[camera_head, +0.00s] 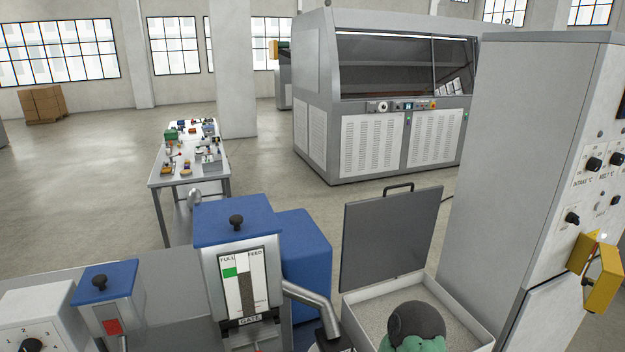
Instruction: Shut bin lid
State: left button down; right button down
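The bin (464,309) is a pale, open-topped box at the lower right, with a grainy light-grey surface inside. Its lid (392,238) is a flat dark-grey panel. The lid stands open, nearly upright, along the bin's far side, with a black handle (398,187) on its top edge. A rounded dark-grey and green shape (415,325) covers part of the bin's inside at the bottom of the picture. I cannot tell whether it lies in the bin or is in front of it. Neither of my grippers can be made out.
A tall grey cabinet (520,150) with knobs and a yellow bracket (598,273) stands right of the bin. A blue-topped hopper (238,222) with a gauge and metal pipe (308,297) stands left. Behind are a large machine (375,140) and a cluttered table (155,184).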

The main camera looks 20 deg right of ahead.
aim_at(385, 237)
jog(key=i+l+u, duration=0.2)
jog(key=l, duration=0.7)
jog(key=l+u, duration=0.2)
jog(key=l, duration=0.7)
